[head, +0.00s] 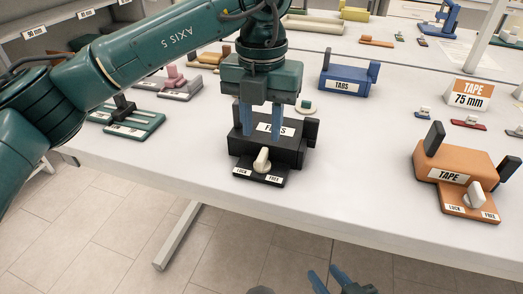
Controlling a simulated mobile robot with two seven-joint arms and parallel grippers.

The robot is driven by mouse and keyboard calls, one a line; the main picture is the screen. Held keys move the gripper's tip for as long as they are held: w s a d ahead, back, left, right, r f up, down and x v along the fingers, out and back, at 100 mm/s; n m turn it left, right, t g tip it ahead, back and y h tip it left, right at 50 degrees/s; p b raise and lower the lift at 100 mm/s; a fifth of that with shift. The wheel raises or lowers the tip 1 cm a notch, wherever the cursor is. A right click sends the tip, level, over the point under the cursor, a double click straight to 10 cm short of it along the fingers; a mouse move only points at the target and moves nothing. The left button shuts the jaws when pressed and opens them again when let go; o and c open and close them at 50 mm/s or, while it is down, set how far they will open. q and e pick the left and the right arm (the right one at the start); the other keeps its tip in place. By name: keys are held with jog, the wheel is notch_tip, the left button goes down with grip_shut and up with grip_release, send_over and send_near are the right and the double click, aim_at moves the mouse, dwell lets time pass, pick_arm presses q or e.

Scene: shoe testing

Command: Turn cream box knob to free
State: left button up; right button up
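A black box (240,146) with a partly covered white label stands near the table's front edge. On its front plate is a cream knob (262,161), between a LOCK label at left and a FREE label at right. My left gripper (262,126) has its blue fingers apart, in front of the box's label and above the knob, not on it. An orange TAPE box (452,160) at right has another cream knob (475,194) over LOCK and FREE labels. My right gripper (331,277) is low at the bottom edge, fingers apart, away from both boxes.
A blue TABS box (342,79) stands behind at right. A green base (126,125) and a pink-and-grey piece (178,84) sit at left. The table (350,165) is bare between the black and orange boxes.

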aim_at(261, 155)
pick_arm(q)
notch_tip(261, 155, down, 6)
jog(key=shift+f, duration=0.15)
dwell(0.3)
grip_shut()
